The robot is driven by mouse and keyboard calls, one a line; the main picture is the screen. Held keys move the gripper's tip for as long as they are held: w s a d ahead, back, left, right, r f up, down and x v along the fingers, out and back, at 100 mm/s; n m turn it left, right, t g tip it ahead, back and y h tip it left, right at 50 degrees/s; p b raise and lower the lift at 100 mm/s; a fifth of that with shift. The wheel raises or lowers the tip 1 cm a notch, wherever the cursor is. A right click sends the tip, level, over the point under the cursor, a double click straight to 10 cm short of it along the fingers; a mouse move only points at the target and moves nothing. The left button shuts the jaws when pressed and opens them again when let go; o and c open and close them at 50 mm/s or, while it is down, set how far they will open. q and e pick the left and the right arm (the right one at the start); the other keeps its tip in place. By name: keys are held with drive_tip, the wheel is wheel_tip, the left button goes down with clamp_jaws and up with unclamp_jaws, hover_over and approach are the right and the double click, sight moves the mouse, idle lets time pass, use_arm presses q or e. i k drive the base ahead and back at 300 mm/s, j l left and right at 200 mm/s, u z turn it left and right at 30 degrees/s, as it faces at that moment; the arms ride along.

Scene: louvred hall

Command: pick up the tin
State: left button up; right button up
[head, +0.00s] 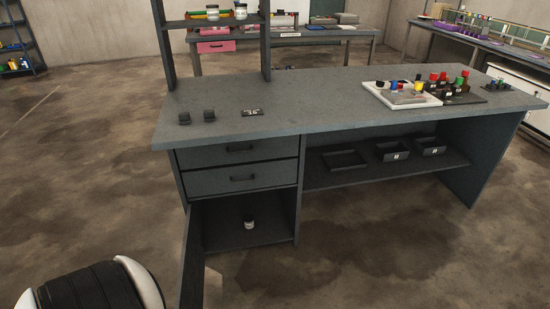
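A small whitish tin or jar with a dark top (249,222) stands upright on the floor of the open lower compartment (225,237) of the grey desk. It is too small to make out its label. The compartment's door (191,262) is swung open towards me on the left side. A black and white rounded part of my own body shows at the lower left, well apart from the compartment. Neither of my grippers is in view.
The grey desk (310,100) has two closed drawers (238,165) above the compartment. Bins (392,152) sit on its low shelf. A white tray (376,98) and several bottles stand on top at right. The concrete floor (340,255) in front is clear.

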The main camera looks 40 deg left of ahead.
sight(249, 219)
drive_tip(key=i+u, duration=0.3)
drive_tip(key=i, duration=0.2)
drive_tip(key=i+l+u, duration=0.15)
drive_tip(key=i+u, duration=0.15)
drive_tip(key=i, duration=0.2)
